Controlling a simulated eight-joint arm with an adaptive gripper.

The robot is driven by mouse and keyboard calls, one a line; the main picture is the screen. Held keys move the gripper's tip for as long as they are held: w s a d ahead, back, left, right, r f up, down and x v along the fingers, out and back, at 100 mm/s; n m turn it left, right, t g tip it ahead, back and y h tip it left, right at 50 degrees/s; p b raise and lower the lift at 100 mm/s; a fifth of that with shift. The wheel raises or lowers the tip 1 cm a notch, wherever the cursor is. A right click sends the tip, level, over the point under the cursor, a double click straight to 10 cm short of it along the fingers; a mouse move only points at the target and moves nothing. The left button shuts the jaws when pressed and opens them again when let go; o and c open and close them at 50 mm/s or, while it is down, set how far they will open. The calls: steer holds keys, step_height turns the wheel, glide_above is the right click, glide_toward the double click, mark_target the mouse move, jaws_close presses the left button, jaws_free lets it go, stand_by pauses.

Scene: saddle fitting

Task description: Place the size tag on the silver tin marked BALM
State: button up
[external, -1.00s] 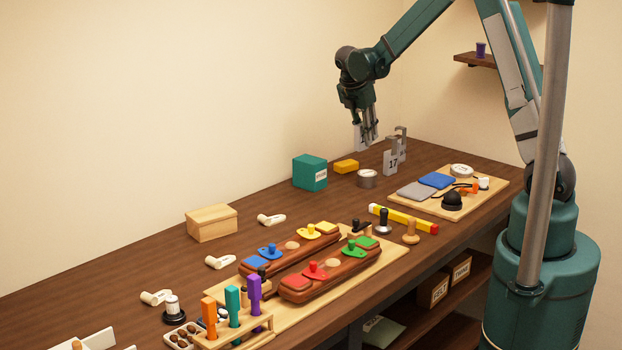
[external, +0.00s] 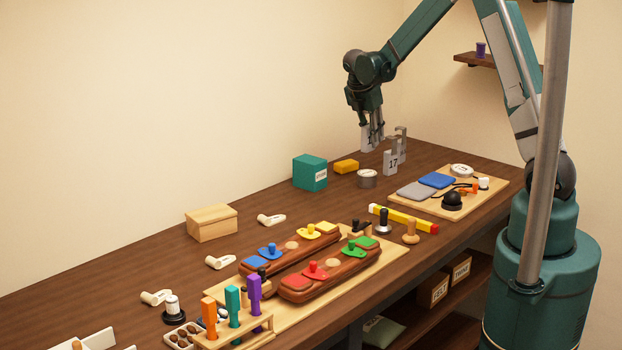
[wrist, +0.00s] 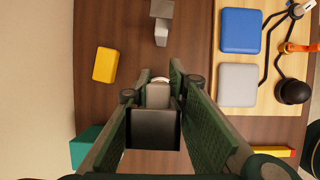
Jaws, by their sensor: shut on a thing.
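My gripper (external: 371,128) is shut on a pale size tag (external: 367,139), holding it upright above the back of the bench. The tag's number is mostly hidden by the fingers. In the wrist view a grey and dark block, apparently the tag (wrist: 157,97), sits between the fingers (wrist: 160,110). A small silver tin (external: 367,179) stands on the bench below the gripper; its lettering is too small to read. A pale curved edge, perhaps this tin (wrist: 160,79), shows just beyond the tag in the wrist view.
A grey stand (external: 400,140) with a tag marked 17 (external: 391,163) is close right of the gripper. A yellow block (external: 346,166) and teal box (external: 310,173) are to the left. The board (external: 425,208) holds blue and grey pads. Bare bench lies around the silver tin.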

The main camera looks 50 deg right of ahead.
mark_target(365, 128)
steer(key=shift+f, duration=2)
steer(key=shift+f, duration=1.85)
steer(key=shift+f, duration=0.2)
steer(key=o, duration=0.9)
steer(key=shift+r, duration=0.2)
steer(key=v, duration=1.2)
